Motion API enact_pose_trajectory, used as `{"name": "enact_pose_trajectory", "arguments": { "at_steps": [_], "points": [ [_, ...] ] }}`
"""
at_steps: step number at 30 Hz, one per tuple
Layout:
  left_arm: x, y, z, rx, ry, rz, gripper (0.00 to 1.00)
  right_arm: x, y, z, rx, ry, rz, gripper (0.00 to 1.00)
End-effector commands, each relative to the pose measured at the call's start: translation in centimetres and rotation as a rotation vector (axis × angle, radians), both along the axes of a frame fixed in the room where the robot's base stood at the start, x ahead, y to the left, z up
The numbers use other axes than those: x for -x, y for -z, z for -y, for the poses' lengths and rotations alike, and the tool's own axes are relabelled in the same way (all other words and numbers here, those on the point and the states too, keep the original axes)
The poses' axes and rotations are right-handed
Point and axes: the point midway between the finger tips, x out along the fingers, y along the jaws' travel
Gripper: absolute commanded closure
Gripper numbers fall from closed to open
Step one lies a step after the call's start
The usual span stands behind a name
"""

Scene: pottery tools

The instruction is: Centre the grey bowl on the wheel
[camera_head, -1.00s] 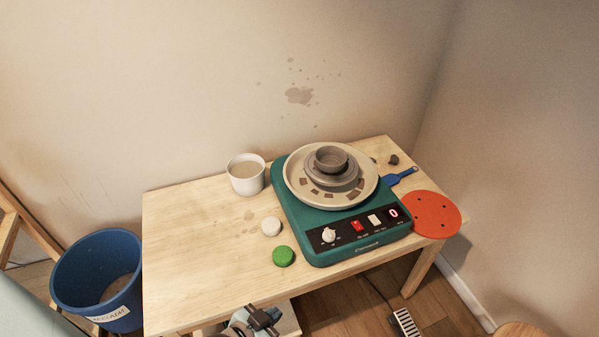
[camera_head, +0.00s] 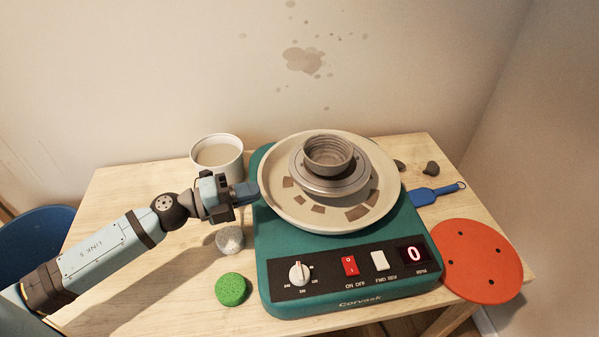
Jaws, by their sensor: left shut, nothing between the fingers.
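The grey bowl (camera_head: 328,155) sits upright on the grey wheel head (camera_head: 331,184), which stands inside the cream splash pan (camera_head: 275,200) of the green pottery wheel (camera_head: 262,262). The bowl looks set toward the back of the wheel head, with more bare disc showing in front of it. My left gripper (camera_head: 249,193) is shut and empty at the left rim of the splash pan, apart from the bowl. I cannot tell whether its tips touch the pan. My right gripper is not in view.
A white tub (camera_head: 218,166) stands behind my left gripper. A grey-white lump (camera_head: 230,239) and a green sponge (camera_head: 231,289) lie left of the wheel. A blue-handled tool (camera_head: 436,193) and orange disc (camera_head: 480,260) lie right. The control panel (camera_head: 350,268) reads 0.

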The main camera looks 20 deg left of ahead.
Motion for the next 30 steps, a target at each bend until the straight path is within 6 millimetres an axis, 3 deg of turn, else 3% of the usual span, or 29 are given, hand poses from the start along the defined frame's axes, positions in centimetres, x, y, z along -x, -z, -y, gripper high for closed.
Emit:
{"name": "enact_pose_trajectory", "arguments": {
  "at_steps": [14,21,30],
  "points": [
    [-6.3,-0.3,6.6,0.003,-0.002,0.003,1.00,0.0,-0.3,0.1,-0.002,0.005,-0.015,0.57],
    [-9.3,0.0,6.4,0.004,-0.002,0.001,1.00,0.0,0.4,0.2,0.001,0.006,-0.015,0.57],
    [-9.9,0.0,6.4,0.003,-0.002,-0.002,1.00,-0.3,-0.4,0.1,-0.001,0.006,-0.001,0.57]
  ]
}}
